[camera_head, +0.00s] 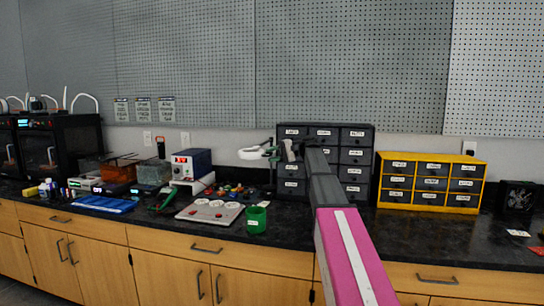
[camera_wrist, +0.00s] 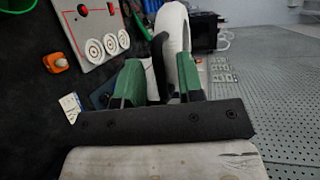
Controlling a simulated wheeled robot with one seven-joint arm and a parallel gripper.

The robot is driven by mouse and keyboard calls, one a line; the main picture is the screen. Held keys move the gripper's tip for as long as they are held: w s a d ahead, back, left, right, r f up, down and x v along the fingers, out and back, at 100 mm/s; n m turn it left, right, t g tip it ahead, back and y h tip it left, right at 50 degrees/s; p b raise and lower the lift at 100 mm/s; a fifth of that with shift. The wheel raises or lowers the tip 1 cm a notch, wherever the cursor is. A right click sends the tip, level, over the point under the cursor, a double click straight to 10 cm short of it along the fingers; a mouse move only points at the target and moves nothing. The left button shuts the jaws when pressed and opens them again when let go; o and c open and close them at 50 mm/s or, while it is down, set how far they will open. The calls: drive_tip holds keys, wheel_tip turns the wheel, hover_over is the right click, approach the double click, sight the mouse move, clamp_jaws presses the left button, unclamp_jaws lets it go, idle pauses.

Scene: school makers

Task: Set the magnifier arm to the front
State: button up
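The magnifier shows as a white ring-shaped head (camera_head: 251,154) above the counter, left of the dark drawer cabinet. My gripper (camera_head: 271,152) is right beside it, at the end of my outstretched arm. In the wrist view, the two green fingers of my gripper (camera_wrist: 160,84) stand apart. The white magnifier head (camera_wrist: 174,22) rises just beyond and between them, with a dark curved piece (camera_wrist: 158,62) beside it in the gap. I cannot tell whether either finger touches it. The magnifier's base and much of its arm are hidden.
A dark drawer cabinet (camera_head: 359,158) stands behind my arm, with a yellow drawer cabinet (camera_head: 430,165) to the right. A panel with white discs (camera_head: 208,213) and a green cup (camera_head: 256,219) lie in front. Instruments and 3D printers (camera_head: 61,148) fill the left.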

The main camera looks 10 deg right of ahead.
drive_tip(key=v, duration=1)
drive_tip(key=shift+d, duration=0.4)
drive_tip(key=shift+s, duration=0.15)
